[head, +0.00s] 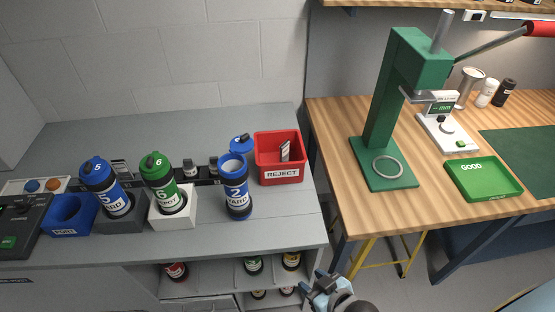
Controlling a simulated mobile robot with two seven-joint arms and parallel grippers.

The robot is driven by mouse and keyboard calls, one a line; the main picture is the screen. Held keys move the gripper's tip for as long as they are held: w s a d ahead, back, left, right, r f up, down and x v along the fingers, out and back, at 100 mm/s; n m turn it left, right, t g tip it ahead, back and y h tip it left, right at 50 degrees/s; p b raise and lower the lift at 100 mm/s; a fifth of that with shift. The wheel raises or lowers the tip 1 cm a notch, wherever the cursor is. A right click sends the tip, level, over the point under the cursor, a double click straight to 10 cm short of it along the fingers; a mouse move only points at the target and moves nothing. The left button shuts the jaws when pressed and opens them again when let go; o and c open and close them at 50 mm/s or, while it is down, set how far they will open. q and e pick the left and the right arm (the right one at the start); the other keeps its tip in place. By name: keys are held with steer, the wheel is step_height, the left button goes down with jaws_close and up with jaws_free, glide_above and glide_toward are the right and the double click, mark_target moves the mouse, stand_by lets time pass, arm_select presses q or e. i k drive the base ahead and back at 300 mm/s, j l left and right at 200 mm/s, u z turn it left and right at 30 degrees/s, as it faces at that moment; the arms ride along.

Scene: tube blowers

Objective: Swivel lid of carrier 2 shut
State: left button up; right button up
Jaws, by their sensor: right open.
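Carrier 2 (236,198) is a blue and dark cylinder marked 2, standing upright on the grey counter. Its blue lid (241,143) is swung out to the back right of its mouth, so the top opening shows. My right gripper (326,284) is at the bottom edge of the head view, in front of the counter and to the lower right of carrier 2. It is open and apart from the carrier. My left gripper is out of view.
A red REJECT bin (279,172) stands close to the right of carrier 2. Carrier 6 (160,180) and carrier 5 (101,183), both lidded, stand in holders to its left. The counter in front of carrier 2 is clear. A green press (379,150) stands on the wooden table.

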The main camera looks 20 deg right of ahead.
mark_target(244, 144)
steer(key=j+z, duration=0.2)
steer(key=j, duration=0.55)
steer(key=k+j+z, duration=0.15)
steer(key=j, duration=0.65)
steer(key=i, duration=0.05)
